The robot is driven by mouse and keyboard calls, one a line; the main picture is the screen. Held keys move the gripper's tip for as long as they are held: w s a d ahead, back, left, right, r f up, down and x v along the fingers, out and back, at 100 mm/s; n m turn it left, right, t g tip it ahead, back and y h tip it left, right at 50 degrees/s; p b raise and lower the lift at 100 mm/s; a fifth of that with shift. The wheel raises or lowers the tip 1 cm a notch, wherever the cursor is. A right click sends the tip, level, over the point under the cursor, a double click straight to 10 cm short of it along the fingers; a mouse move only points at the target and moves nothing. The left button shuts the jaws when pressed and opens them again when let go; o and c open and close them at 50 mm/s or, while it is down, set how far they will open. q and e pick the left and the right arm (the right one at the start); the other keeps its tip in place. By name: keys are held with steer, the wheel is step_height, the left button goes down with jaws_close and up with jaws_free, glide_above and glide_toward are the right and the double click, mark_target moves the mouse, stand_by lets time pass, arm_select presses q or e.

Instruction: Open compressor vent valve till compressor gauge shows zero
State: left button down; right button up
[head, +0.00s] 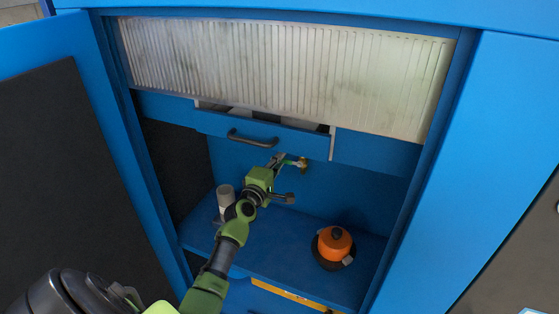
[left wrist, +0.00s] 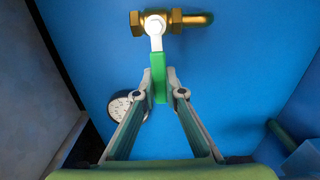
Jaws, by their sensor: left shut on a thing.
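The vent valve is a brass valve (left wrist: 156,22) on the blue back wall, at the top of the left wrist view; its brass also shows in the head view (head: 302,163). Its lever has a green grip (left wrist: 159,84) that points straight down in the left wrist view. My left gripper (left wrist: 159,82) is shut on the green grip, one finger on each side; in the head view it (head: 282,160) reaches the valve. A round white gauge (left wrist: 118,106) sits behind my left finger in the left wrist view, partly hidden; its reading cannot be made out. My right gripper is not in view.
The valve is inside a blue cabinet, above a blue shelf (head: 290,235). An orange and black object (head: 335,243) and a grey cylinder (head: 225,194) stand on the shelf. A drawer with a dark handle (head: 252,138) is above. An open door (head: 60,160) stands at left.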

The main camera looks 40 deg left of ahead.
arm_select(q)
steer(key=c, duration=2.1)
jaws_free()
steer(key=v, duration=1.2)
steer(key=shift+f, duration=0.1)
